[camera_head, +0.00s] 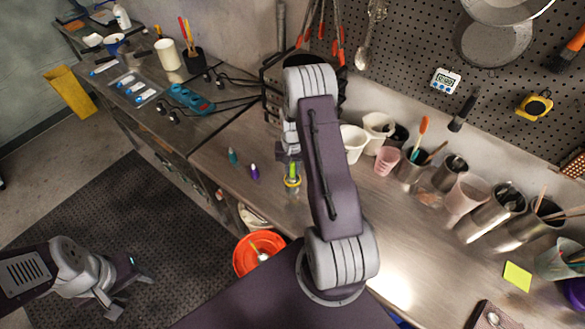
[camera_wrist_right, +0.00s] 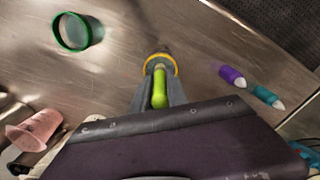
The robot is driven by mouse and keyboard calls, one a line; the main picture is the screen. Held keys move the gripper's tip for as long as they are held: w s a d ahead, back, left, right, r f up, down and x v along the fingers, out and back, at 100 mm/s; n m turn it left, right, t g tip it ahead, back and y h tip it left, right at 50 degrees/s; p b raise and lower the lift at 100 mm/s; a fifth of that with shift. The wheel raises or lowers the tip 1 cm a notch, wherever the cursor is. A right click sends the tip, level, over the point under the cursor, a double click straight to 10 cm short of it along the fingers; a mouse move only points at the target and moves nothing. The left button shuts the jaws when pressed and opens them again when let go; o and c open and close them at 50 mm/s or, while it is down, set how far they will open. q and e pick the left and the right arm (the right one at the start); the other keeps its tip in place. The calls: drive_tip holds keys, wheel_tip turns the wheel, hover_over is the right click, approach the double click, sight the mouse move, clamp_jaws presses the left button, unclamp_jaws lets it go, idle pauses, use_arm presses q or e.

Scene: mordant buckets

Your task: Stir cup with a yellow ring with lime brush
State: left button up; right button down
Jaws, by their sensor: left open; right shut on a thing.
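The lime brush (camera_wrist_right: 160,92) is held by its handle between the fingers of my right gripper (camera_wrist_right: 159,100), roughly upright. In the head view the right gripper (camera_head: 290,158) is partly behind my own arm. The cup with a yellow ring (camera_head: 292,187) stands on the steel counter directly below the brush. Its yellow ring (camera_wrist_right: 161,58) also shows in the right wrist view, just beyond the fingertips. The brush's lower end lines up with the cup's mouth; its depth inside is hidden. My left gripper (camera_head: 135,292) is open and empty over the dark floor mat.
A green-ringed cup (camera_wrist_right: 78,32) and a pink cup (camera_wrist_right: 36,130) show in the wrist view. Several containers line the wall at right. An orange bucket (camera_head: 240,265) is below the counter edge.

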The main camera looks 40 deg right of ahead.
sight(292, 176)
drive_tip(key=shift+f+b, duration=1.45)
drive_tip(key=shift+f, duration=0.75)
